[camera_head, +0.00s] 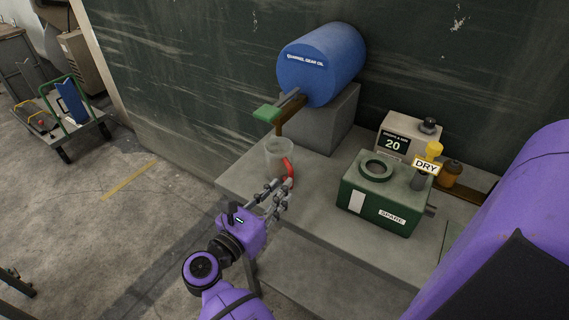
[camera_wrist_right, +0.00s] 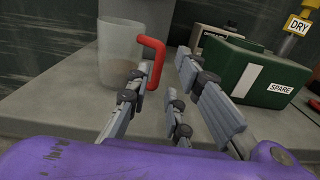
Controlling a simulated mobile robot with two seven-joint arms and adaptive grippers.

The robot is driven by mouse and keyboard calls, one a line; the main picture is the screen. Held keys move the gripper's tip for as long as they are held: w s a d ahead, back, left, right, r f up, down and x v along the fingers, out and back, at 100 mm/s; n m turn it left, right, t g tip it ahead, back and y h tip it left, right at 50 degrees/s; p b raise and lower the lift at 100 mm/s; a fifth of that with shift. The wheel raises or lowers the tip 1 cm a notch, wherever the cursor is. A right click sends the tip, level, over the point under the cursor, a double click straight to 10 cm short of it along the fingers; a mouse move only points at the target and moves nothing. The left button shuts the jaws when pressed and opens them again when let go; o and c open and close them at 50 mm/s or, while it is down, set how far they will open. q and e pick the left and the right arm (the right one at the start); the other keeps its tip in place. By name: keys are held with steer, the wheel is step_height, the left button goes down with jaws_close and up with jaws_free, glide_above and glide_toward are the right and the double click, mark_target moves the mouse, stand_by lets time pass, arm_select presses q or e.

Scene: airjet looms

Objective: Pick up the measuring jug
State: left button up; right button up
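The measuring jug (camera_head: 277,157) is clear, with a red handle (camera_head: 288,171), and stands upright on the grey bench top. In the right wrist view the jug (camera_wrist_right: 119,52) is at the upper left, its red handle (camera_wrist_right: 155,62) facing the gripper. My right gripper (camera_head: 276,189) is just in front of the jug on its handle side. Its fingers are spread, and the handle shows near the gap between the fingertips (camera_wrist_right: 166,68). Whether a finger touches the handle I cannot tell. My left gripper is not in view.
A blue oil drum (camera_head: 320,62) lies on a grey block behind the jug, its green-ended tap (camera_head: 268,113) above it. Bare bench (camera_head: 318,205) lies between gripper and box.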

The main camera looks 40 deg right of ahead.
mark_target(291, 174)
steer(key=p+x, duration=0.2)
steer(key=x, duration=0.3)
steer(key=shift+w+d, duration=0.3)
steer(key=shift+d+f, duration=0.1)
steer(key=shift+d, duration=0.15)
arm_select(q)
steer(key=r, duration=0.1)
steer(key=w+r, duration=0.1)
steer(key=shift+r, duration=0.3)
arm_select(e)
steer(key=shift+c, duration=0.6)
jaws_close()
